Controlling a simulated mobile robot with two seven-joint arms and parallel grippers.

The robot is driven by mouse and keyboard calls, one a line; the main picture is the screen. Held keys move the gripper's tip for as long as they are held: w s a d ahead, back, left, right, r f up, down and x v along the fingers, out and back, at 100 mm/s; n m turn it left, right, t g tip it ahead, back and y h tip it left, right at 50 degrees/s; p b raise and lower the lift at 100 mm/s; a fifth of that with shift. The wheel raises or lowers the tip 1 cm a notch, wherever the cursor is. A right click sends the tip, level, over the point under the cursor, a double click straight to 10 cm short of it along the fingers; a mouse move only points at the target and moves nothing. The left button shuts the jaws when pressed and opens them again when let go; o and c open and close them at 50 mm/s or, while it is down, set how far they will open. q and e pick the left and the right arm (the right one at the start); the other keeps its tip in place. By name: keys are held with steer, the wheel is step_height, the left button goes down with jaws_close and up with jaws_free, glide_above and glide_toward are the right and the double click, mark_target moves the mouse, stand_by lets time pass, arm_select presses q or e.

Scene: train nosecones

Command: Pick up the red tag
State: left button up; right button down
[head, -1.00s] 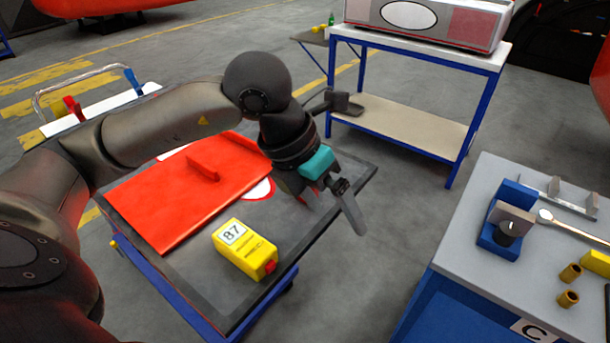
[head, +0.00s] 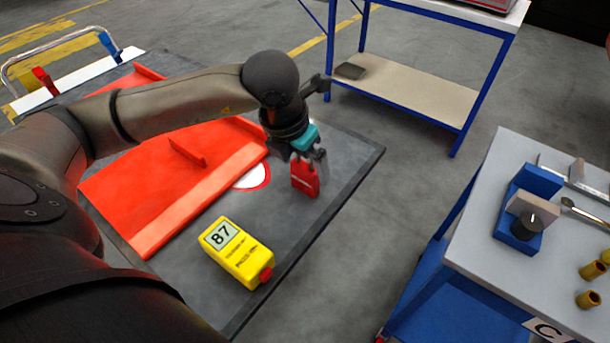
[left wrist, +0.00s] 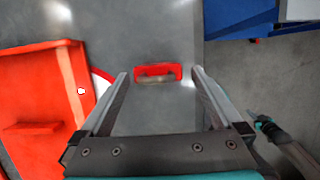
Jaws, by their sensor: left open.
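The red tag (head: 304,180) has a pale marking and is on the dark table, near its right edge. In the left wrist view the red tag (left wrist: 158,71) lies ahead, with a slot-like opening along it. My left gripper (head: 309,160) is open just above the tag. In the left wrist view the left gripper (left wrist: 159,74) has one finger on each side of the tag, with gaps on both sides. I cannot tell how far down the fingertips reach.
A red panel (head: 140,195) lies on the table left of the tag. A yellow device marked 87 (head: 236,254) stands nearer. A grey bench (head: 485,240) with a blue fixture (head: 519,220) stands to the right, across open floor. A blue-framed shelf (head: 410,95) stands behind.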

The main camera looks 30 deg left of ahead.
mark_target(308, 174)
arm_select(q)
steer(key=x, duration=0.5)
steer(key=shift+w+a+f, duration=0.1)
steer(key=shift+w, duration=0.15)
steer(key=c, duration=1.3)
